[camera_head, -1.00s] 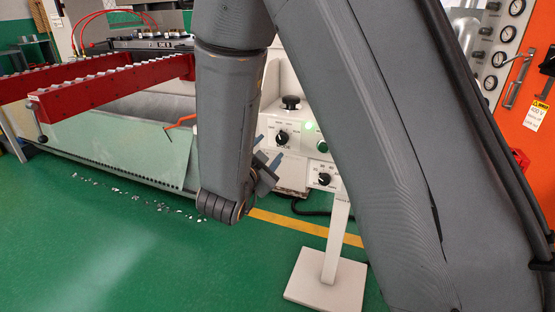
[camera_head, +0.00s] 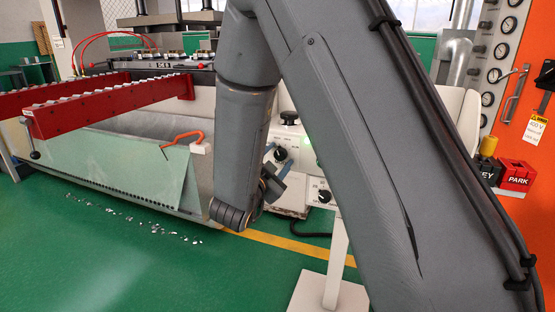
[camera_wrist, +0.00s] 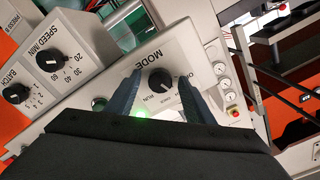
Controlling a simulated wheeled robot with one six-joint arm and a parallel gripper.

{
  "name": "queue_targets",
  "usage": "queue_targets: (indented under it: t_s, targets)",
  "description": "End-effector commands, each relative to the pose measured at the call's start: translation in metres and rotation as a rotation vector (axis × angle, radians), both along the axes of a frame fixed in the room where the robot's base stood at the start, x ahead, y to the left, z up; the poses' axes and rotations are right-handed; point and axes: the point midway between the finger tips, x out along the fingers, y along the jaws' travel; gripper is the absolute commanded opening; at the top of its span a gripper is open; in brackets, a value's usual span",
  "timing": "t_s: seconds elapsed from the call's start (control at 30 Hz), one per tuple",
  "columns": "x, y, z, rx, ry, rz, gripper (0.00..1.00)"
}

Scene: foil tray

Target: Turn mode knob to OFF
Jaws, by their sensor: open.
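The mode knob (camera_wrist: 160,83) is a round black knob on a pale panel under the printed word MODE, which appears turned in the wrist view. RUN is legible beside it; the pointer's exact setting is too small to tell. In the head view the knob (camera_head: 281,154) sits on the white control box, just above my gripper. My gripper (camera_wrist: 160,75) is open and empty, its two blue-grey fingers appearing on either side of the knob in the wrist view. I cannot tell whether they touch it. A green light (camera_wrist: 144,113) glows beside the knob.
Knobs marked SPEED/MIN (camera_wrist: 52,60) and BATCH (camera_wrist: 16,93) are on a neighbouring box. A black-topped button (camera_head: 290,118) stands above the control box. A red PARK box (camera_head: 516,175) is at right.

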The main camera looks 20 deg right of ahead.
Motion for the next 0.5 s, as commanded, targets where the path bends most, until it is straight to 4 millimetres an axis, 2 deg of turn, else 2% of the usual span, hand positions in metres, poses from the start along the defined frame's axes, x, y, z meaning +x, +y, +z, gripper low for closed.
queue_targets:
  t_s: [0.2, 0.27, 0.43, 0.5]
  targets:
    - [0.0004, -0.0002, 0.0001, 0.0, 0.0, 0.0, 0.48]
    - [0.0003, -0.0002, 0.0001, 0.0, 0.0, 0.0, 0.4]
    - [0.0001, -0.0002, 0.0001, 0.0, 0.0, 0.0, 0.11]
    - [0.0001, -0.0002, 0.0001, 0.0, 0.0, 0.0, 0.07]
